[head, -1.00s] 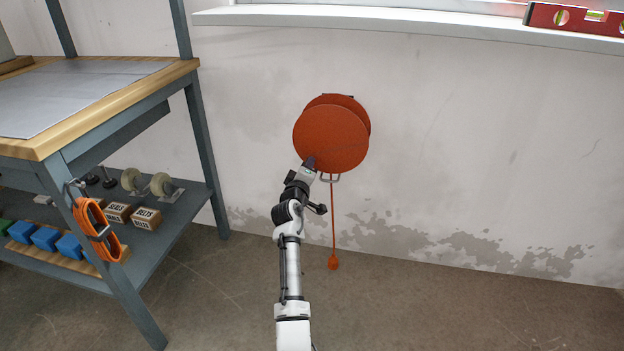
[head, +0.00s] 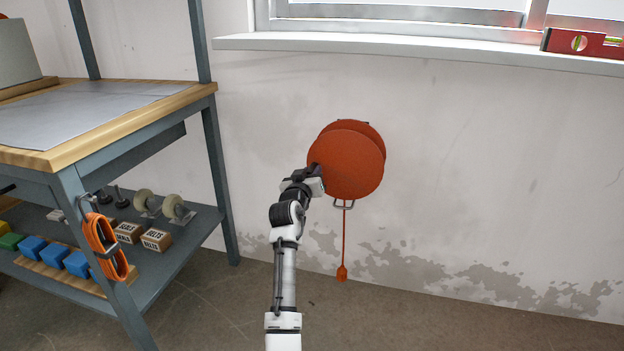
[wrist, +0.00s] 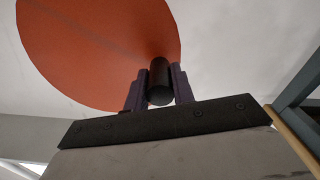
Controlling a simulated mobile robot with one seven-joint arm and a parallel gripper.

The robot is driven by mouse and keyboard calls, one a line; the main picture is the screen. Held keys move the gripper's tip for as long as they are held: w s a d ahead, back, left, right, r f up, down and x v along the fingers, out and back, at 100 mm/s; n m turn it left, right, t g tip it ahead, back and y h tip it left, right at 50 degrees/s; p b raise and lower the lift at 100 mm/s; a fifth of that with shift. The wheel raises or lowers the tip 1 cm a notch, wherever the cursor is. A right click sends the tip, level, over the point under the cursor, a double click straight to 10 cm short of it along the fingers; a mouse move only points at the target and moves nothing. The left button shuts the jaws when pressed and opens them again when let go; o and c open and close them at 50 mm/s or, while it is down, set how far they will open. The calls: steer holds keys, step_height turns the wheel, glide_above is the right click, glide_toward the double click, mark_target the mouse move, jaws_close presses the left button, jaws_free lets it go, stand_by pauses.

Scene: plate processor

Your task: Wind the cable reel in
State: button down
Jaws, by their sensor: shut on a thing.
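The orange cable reel (head: 346,164) hangs on the wall, with a round front disc and a second disc behind it. An orange cable (head: 344,238) hangs straight down from it through a metal guide (head: 344,204) and ends in an orange plug (head: 342,273) low by the wall. My gripper (head: 315,172) is at the left edge of the front disc. In the wrist view, the gripper (wrist: 158,88) is shut on a black cylindrical handle (wrist: 159,79) that stands out near the disc's edge. In the head view, the gripper hides most of the handle.
A workbench (head: 110,125) stands at the left, its lower shelf holding boxes, casters and blue blocks. A coiled orange cord (head: 105,248) hangs on its leg. A window sill (head: 430,50) with a red level (head: 585,43) is above the reel. The wall right of the reel is clear.

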steer(key=shift+r, duration=0.8)
steer(key=c, duration=1.3)
jaws_free()
steer(key=shift+d, duration=0.1)
steer(key=shift+c, duration=0.2)
steer(key=shift+o, duration=0.8)
steer(key=shift+f, duration=0.2)
steer(key=shift+s+f, duration=0.1)
